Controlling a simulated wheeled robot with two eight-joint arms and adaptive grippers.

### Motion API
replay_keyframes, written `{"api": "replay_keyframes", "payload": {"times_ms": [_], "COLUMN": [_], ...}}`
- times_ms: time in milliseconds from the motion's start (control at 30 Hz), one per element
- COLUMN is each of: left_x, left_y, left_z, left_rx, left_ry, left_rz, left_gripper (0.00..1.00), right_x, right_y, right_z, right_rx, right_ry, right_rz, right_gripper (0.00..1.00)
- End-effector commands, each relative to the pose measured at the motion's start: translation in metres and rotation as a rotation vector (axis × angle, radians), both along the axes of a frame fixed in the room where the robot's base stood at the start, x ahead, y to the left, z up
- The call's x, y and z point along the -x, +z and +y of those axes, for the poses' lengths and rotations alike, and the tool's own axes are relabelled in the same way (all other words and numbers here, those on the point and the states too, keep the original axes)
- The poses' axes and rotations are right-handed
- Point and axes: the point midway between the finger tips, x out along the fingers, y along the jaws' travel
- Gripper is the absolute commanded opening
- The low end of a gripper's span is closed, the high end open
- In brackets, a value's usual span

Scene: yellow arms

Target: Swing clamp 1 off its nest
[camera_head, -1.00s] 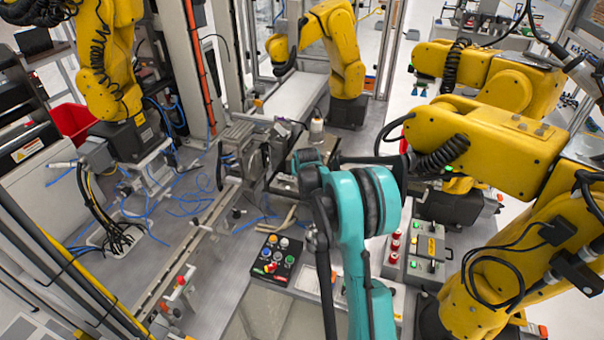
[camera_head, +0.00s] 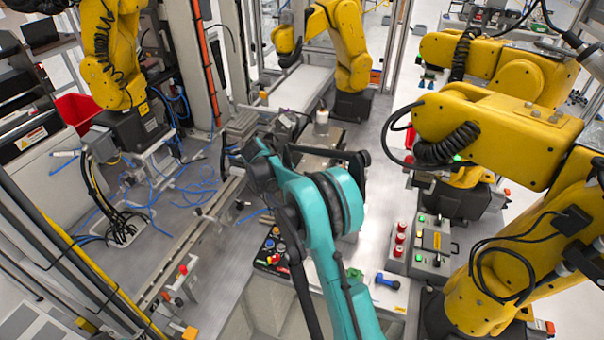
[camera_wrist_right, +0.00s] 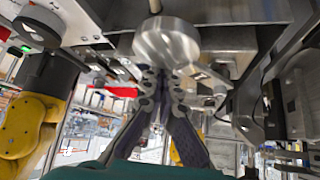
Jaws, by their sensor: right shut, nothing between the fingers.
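My right gripper (camera_wrist_right: 160,82) is shut and empty in the right wrist view. Its fingertips are close under a round metal knob (camera_wrist_right: 167,42); I cannot tell whether they touch it. A metal fixture (camera_wrist_right: 235,40) spans the top of that view around the knob. In the head view, my teal arm reaches to the grey fixture blocks (camera_head: 243,122) at the middle of the bench, and hides the fingers and part of the fixture. I cannot tell which part is clamp 1 or its nest. My left gripper is not in view.
A button box (camera_head: 272,250) lies beside my arm, with a grey control box (camera_head: 434,245) to its right. A blue tool (camera_head: 387,281) lies on the bench. A small bottle (camera_head: 321,116) stands behind the fixture. Large yellow arms (camera_head: 490,125) crowd the right side.

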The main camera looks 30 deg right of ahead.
Motion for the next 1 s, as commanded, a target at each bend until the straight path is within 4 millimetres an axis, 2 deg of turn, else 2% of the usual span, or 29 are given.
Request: {"api": "replay_keyframes", "payload": {"times_ms": [300,600,1000], "left_x": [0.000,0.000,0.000], "left_y": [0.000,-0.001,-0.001], "left_z": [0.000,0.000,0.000], "left_rx": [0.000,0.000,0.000], "left_ry": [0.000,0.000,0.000], "left_rz": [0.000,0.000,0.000], "left_gripper": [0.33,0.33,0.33], "right_x": [-0.002,-0.007,-0.015], "right_y": [-0.001,-0.001,0.000], "right_z": [0.024,0.044,0.057], "right_rx": [-0.001,-0.002,-0.002], "right_ry": [-0.298,-0.290,-0.290], "right_rz": [0.001,0.000,0.000], "right_gripper": [0.00,0.00,0.00]}}
